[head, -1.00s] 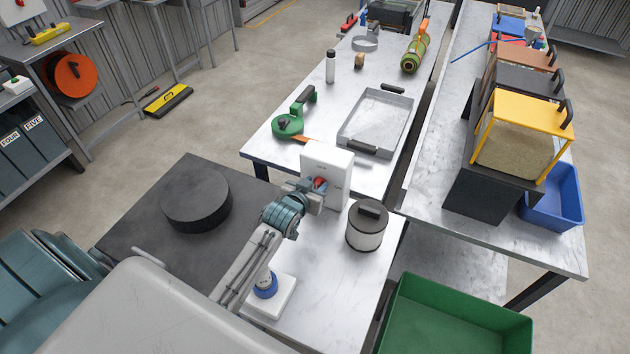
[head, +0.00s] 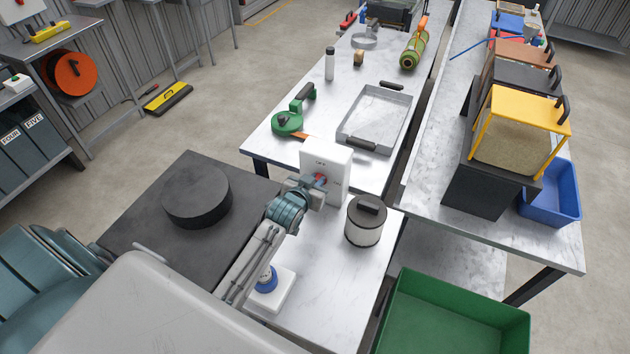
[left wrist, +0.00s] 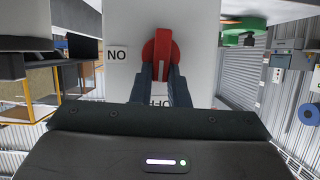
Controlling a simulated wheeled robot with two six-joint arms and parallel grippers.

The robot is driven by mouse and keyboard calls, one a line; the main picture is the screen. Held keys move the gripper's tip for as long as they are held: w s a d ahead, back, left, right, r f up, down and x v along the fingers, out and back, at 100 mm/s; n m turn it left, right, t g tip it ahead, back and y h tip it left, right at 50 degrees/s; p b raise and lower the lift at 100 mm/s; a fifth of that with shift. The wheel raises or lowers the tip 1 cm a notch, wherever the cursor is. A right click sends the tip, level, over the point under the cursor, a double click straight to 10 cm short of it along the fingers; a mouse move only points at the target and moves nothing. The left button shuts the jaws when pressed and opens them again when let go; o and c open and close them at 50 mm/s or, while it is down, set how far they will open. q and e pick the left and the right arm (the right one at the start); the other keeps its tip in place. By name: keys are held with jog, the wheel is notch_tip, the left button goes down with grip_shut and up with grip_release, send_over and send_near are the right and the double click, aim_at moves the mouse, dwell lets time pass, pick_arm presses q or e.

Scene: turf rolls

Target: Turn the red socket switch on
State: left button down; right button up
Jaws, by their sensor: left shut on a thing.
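The red socket switch (head: 320,179) is on the front of a white upright box (head: 328,160) on the metal table. In the left wrist view its round red base and handle (left wrist: 163,48) show on a white panel. My left gripper (left wrist: 161,78) is shut on the handle, one dark finger on each side. The handle stands upright in that picture, its lower end between the fingers. An upside-down ON label (left wrist: 117,54) is left of it; an upside-down OFF label (left wrist: 159,101) is partly hidden below, between the fingers. My right gripper is not in view.
A white-and-black canister (head: 366,220) stands right of the box. A white block with a blue ring (head: 267,281) is below my arm. A green tape tool (head: 288,123) and metal tray (head: 352,139) lie behind the box. A green bin (head: 455,320) is at front right.

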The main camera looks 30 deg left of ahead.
pick_arm(q)
jog(key=shift+d+f+m+t+y+b, duration=0.45)
jog(key=shift+m+y+b, duration=0.7)
jog(key=shift+m+b, duration=1.1)
jog(key=shift+d+f+m+t+y+b, duration=0.45)
jog(key=shift+m+y+b, duration=0.65)
jog(key=shift+m+b, duration=1.15)
jog(key=shift+d+f+m+t+y+b, duration=0.45)
jog(key=shift+m+y+b, duration=0.7)
jog(key=shift+m+b, duration=1.1)
jog(key=shift+a+f, duration=0.1)
jog(key=shift+a, duration=0.05)
jog(key=c, duration=1.4)
grip_release()
